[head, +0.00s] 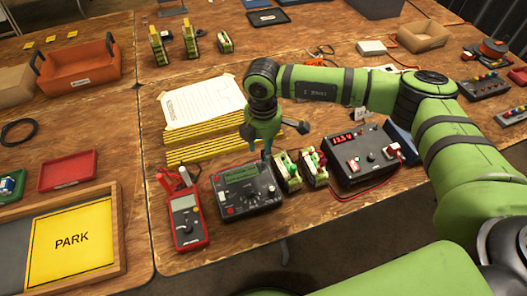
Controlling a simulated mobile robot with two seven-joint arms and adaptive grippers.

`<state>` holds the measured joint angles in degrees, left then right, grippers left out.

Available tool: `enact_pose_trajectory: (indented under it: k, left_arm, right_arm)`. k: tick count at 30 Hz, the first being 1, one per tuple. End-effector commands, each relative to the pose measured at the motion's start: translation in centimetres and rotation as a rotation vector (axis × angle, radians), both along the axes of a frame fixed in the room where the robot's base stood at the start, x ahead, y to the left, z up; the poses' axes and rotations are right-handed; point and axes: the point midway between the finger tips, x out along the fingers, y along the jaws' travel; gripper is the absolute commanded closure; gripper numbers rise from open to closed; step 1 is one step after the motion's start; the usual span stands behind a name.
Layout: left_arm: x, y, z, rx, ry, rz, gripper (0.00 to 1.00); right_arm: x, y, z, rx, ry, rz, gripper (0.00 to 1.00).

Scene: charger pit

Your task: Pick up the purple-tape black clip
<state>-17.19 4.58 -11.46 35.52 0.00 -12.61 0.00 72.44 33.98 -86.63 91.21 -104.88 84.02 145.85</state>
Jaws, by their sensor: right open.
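I cannot make out the purple-tape black clip; nothing in the head view shows clearly as purple tape at this size. My right gripper (267,152) points down just behind the dark charger with the green screen (245,188). Its fingers are small in the picture, open, and I see nothing held between them. Two small battery packs (287,171) stand just right of the gripper, with red parts on the right one (315,168). My left gripper is not in view.
A red multimeter (186,218) lies left of the charger. A black power supply (362,158) with red leads stands right of the packs. Yellow ridged pads (195,150) with a paper sheet (203,101) lie behind. A PARK tray (122,225) is at the left.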

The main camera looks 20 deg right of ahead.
Motion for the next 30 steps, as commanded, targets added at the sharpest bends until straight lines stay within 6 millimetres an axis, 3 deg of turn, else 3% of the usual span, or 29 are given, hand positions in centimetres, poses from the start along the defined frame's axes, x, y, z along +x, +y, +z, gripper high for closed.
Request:
enact_pose_trajectory:
  k: [3,7,16,17,18,20,30]
  left_arm:
    - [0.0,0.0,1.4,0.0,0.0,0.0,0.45]
    - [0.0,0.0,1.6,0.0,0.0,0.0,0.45]
    - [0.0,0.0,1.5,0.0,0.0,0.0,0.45]
    - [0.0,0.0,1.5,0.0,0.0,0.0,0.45]
    - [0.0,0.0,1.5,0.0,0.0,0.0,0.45]
    - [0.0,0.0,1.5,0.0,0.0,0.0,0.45]
    - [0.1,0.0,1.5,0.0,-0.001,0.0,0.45]
  right_arm:
    - [-0.3,-0.3,-1.6,0.0,0.004,0.002,0.57]
    - [-0.3,-0.2,-3.4,0.004,0.003,0.002,0.57]
    - [-0.2,-0.2,-4.1,0.005,0.001,0.004,0.57]
    - [-0.2,-0.2,-4.1,0.005,0.001,0.004,0.65]
    - [-0.2,-0.2,-4.1,0.006,0.001,0.004,0.81]
    - [-0.2,-0.2,-4.1,0.006,0.001,0.004,0.97]
    - [-0.3,-0.1,-4.1,0.006,0.002,0.004,1.0]
